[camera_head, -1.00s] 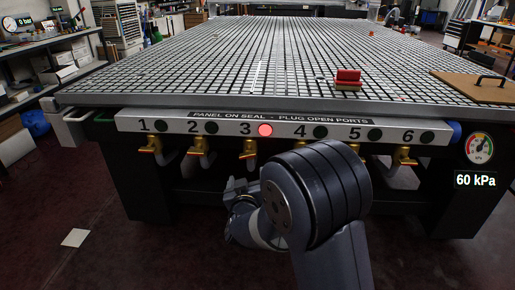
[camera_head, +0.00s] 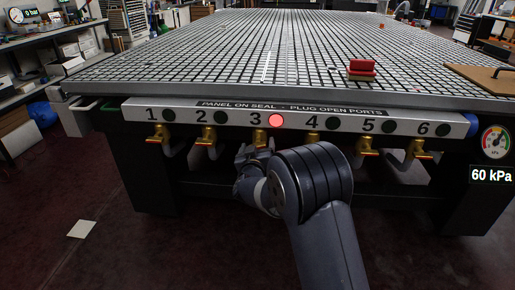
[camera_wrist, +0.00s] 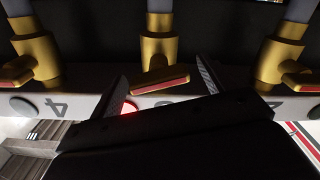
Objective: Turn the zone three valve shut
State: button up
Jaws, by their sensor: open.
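The zone three valve (camera_head: 260,136) is a brass fitting under the table's front panel, below the number 3 and a lit red lamp (camera_head: 276,121). My gripper (camera_head: 256,153) is just below it and partly hides it. In the wrist view, which is upside down, the same valve (camera_wrist: 160,42) is in the middle. Its brass handle with a red edge (camera_wrist: 160,84) lies slightly slanted across the pipe line. My open gripper (camera_wrist: 162,68) has one finger on each side of the handle, with visible gaps. I cannot tell whether a finger touches it.
Neighbouring brass valves two (camera_head: 206,144) and four (camera_head: 312,139) hang close on either side. The other lamps are dark. The gauge (camera_head: 495,143) readout says 60 kPa. A red block (camera_head: 361,67) and a brown board with a handle (camera_head: 478,77) lie on the grid table (camera_head: 250,87).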

jog(key=shift+w, duration=0.3)
jog(key=shift+c, duration=0.4)
